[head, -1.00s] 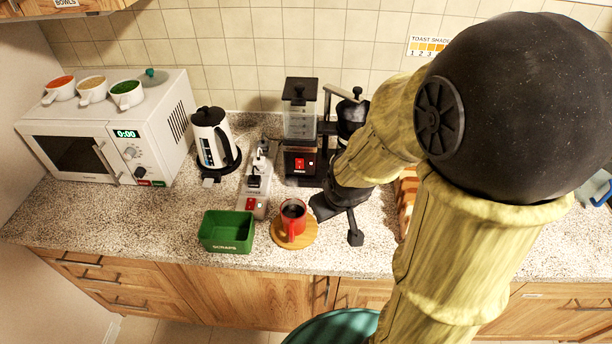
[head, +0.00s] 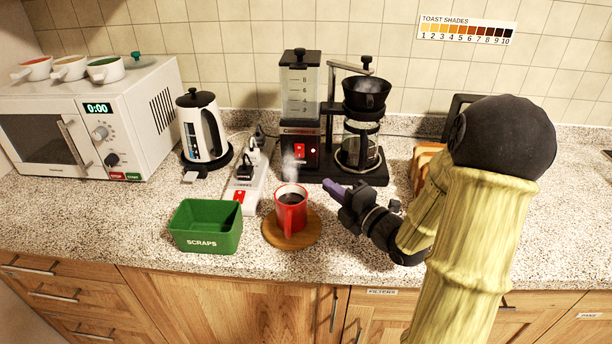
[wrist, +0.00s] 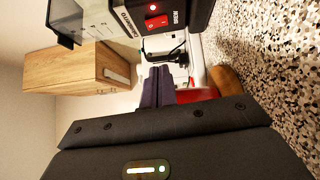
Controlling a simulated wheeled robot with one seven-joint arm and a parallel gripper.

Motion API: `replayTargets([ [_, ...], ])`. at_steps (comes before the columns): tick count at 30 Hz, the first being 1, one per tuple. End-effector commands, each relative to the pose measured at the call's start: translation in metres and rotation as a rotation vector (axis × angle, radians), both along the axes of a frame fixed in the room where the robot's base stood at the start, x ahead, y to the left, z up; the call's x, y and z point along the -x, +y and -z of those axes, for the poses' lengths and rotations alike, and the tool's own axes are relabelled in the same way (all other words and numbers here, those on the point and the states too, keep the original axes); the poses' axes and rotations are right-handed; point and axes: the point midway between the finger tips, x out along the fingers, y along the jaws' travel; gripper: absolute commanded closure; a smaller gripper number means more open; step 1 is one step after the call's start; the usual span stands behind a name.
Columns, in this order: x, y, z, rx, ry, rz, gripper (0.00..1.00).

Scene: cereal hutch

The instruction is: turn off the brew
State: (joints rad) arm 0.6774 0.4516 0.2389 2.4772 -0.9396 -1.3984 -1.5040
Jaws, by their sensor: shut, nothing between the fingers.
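The brewer (head: 300,137) is a black coffee maker with a clear water tank and a red rocker switch (head: 300,151) on its front. In the wrist view, the red switch (wrist: 157,21) and a glowing red light (wrist: 153,6) beside it show at the top. A black filter cone (head: 367,94) sits over a glass carafe (head: 360,142) on the brewer's right side. My gripper (head: 333,187) is shut and empty, in front of the brewer, apart from the switch and right of the red mug. Its purple fingers also show in the wrist view (wrist: 158,86).
A steaming red mug (head: 291,213) of dark liquid stands on a round wooden coaster (head: 278,241). A green scraps bin (head: 205,227), a power strip (head: 251,185) with a red switch, and a white kettle (head: 203,130) are to the left. A microwave (head: 85,115) stands far left.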

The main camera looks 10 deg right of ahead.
Motion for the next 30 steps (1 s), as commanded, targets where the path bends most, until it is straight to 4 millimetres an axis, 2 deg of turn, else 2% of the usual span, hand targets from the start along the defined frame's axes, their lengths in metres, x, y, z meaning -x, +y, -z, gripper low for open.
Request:
replayTargets([
  [3, 0.003, -0.001, 0.002, 0.012, -0.053, -0.014, 1.0],
  [11, 0.003, -0.001, -0.001, 0.013, -0.056, -0.015, 1.0],
  [17, -0.005, 0.003, -0.002, 0.014, -0.055, -0.017, 1.0],
  [23, -0.029, 0.016, -0.005, 0.012, -0.055, -0.018, 1.0],
  [30, -0.067, 0.036, -0.009, 0.012, -0.055, -0.017, 1.0],
])
